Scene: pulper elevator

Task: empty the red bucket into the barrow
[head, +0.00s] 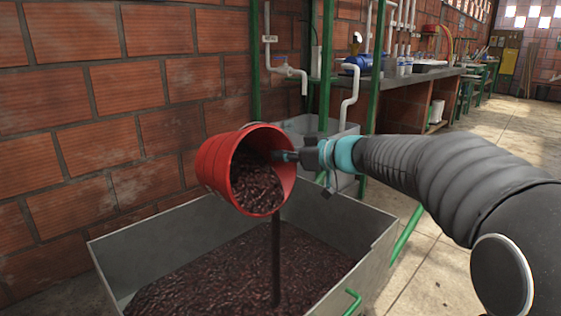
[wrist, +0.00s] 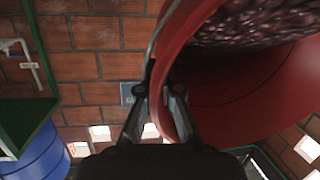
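The red bucket (head: 212,160) is tilted with its mouth facing forward and down. It holds dark brown beans (head: 256,186), and a thin dark stream falls from its lip. The grey metal barrow (head: 341,255) is below, and a wide layer of similar dark beans (head: 235,272) lies in it. My gripper (head: 290,156) is shut on the bucket's rim and holds the bucket above the barrow. In the wrist view the fingers (wrist: 158,105) pinch the red wall, with the bucket's inside and beans at the upper right.
A brick wall (head: 120,90) stands close behind and left of the barrow. Green posts (head: 327,65) and a grey basin (head: 310,125) are behind the bucket. A workbench (head: 430,80) runs along the back. Tiled floor (head: 480,135) at the right is clear.

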